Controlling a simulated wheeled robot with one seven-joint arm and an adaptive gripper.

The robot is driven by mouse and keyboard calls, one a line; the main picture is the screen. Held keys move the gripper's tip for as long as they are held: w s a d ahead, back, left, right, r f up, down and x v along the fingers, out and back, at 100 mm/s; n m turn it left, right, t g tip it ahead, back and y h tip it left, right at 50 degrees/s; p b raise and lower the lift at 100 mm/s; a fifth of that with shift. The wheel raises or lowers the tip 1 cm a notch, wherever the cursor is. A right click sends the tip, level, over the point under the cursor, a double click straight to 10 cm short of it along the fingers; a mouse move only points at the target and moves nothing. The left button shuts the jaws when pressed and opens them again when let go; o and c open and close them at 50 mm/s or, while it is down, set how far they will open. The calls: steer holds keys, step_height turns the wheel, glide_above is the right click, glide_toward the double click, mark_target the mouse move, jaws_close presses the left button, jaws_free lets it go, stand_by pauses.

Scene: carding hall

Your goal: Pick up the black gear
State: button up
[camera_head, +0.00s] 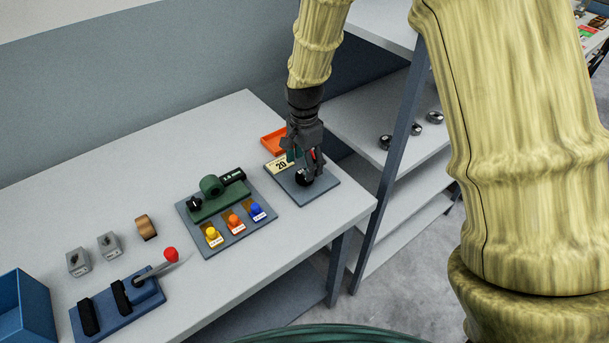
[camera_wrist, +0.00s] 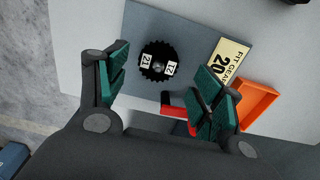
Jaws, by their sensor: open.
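The black gear (camera_wrist: 158,61) lies on a grey-blue plate (camera_wrist: 193,22) in the wrist view, with white labels on its face that seem to read 21 and 17. In the head view the gear (camera_head: 303,178) is partly hidden by my gripper. My gripper (camera_head: 308,165) is over the plate at the right end of the table. In the wrist view its two green-padded fingers (camera_wrist: 163,90) are apart, with the gear between and beyond them. Nothing is held. A card reading FIT GEAR 20 (camera_wrist: 228,62) lies on the plate beside the gear. Something red shows by the right finger.
An orange tray (camera_head: 272,141) sits behind the plate. A fixture plate with a green device (camera_head: 211,197) and yellow, orange and blue knobs stands to the left. Grey shelves (camera_head: 383,121) with several round parts stand close on the right.

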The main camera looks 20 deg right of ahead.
steer(key=shift+s+f+p, duration=0.1)
steer(key=shift+f+p, duration=0.35)
steer(key=shift+f, duration=1.4)
steer(key=c, duration=1.2)
